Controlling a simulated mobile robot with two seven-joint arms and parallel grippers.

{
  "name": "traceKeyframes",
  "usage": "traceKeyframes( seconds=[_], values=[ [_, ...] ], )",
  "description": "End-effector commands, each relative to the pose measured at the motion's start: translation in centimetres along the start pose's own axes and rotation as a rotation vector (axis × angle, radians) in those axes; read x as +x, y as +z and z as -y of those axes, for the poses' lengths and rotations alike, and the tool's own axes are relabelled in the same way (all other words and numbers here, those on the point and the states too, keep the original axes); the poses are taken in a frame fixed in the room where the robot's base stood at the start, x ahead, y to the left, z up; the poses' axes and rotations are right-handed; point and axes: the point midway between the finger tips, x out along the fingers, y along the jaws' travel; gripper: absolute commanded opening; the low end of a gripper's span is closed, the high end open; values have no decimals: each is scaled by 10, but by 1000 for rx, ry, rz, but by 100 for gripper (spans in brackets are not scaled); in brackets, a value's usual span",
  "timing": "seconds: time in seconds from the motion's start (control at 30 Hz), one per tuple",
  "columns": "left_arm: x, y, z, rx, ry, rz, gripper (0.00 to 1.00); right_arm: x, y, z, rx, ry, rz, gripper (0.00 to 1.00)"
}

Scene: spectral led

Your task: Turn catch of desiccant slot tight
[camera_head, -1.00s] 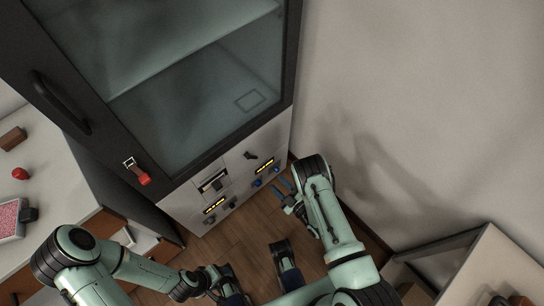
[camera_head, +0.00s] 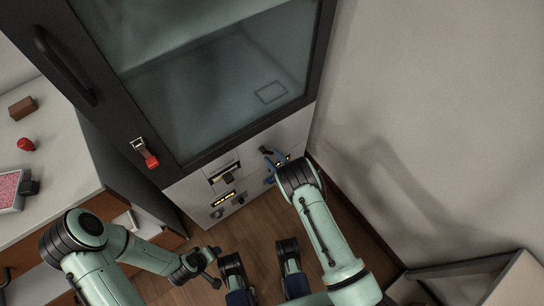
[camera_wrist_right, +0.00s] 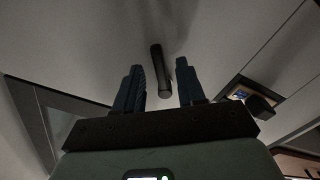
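The catch (camera_wrist_right: 160,70) is a short black bar on the pale lower panel (camera_head: 189,196) of the cabinet. In the right wrist view it stands close to upright between my fingers, with gaps on both sides. My right gripper (camera_wrist_right: 158,87) is open with dark blue fingers pointing at the panel. In the head view my right gripper (camera_head: 268,165) is at the right part of the panel and covers the catch.
The glass door (camera_head: 215,90) above has a red-tipped latch (camera_head: 150,160). A counter (camera_head: 50,150) stands left and a plain wall (camera_head: 440,110) right.

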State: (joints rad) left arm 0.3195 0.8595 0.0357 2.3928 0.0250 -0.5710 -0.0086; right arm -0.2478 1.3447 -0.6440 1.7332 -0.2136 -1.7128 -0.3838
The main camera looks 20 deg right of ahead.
Motion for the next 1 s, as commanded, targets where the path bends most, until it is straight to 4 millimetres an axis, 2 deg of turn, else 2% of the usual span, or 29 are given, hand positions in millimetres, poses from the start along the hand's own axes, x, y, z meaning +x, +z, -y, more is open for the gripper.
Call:
traceKeyframes(
  seconds=[0.13, 0.43, 0.5, 0.57, 1.0],
  values=[
    [3, -4, 1, -1, -1, -11, 63, 10, 0, 0, 1, 1, -1, 39],
    [3, -4, 1, -1, -1, -13, 63, 12, -1, 0, 1, 1, 0, 39],
    [3, -4, 1, -1, -1, -13, 63, 12, -1, 0, 1, 1, 0, 17],
    [3, -4, 1, -1, -1, -13, 63, 12, -1, 0, 1, 1, 0, 0],
    [2, -3, 1, -1, 0, -10, 63, 11, 0, 1, 55, 2, 1, 0]
  ],
)
